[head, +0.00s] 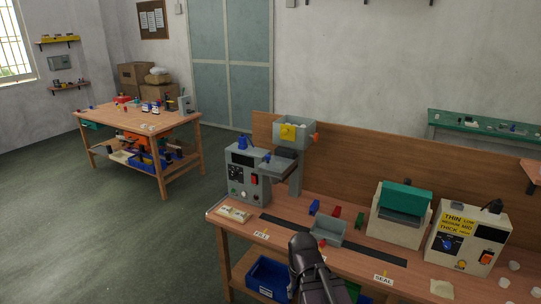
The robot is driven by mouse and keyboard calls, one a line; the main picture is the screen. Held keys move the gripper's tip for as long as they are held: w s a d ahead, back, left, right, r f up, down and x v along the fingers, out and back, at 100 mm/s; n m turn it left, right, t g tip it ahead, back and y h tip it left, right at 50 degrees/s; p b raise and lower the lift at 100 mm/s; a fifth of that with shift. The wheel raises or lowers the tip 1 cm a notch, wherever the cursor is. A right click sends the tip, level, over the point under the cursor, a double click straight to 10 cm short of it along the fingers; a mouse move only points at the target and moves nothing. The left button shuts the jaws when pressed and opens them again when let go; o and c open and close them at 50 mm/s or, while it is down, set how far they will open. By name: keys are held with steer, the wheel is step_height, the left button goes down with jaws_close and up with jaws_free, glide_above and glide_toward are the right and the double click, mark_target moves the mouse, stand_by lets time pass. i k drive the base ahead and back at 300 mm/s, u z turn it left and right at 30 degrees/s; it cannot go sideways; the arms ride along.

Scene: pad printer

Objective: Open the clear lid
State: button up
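I cannot clearly pick out a clear lid in the head view. A grey machine (243,176) with dials and a red switch stands at the left end of the near bench. Beside it a grey hopper (294,136) with a yellow label sits on a column, with an orange part at its right side. Whether a see-through lid covers the hopper is too small to tell. My gripper (302,243) is dark and at the bottom middle, over the bench's front edge, well apart from the hopper. Its fingers cannot be made out.
A grey tray (330,231) and small blue, red and green parts lie mid-bench. A teal-topped machine (401,214) and a cream control box (467,237) stand to the right. A wooden back panel (385,170) runs behind. A blue bin (268,278) is below. Floor at left is clear.

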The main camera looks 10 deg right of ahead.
mark_target(268, 158)
steer(key=u, duration=0.05)
steer(key=i, duration=1)
steer(key=z, duration=0.05)
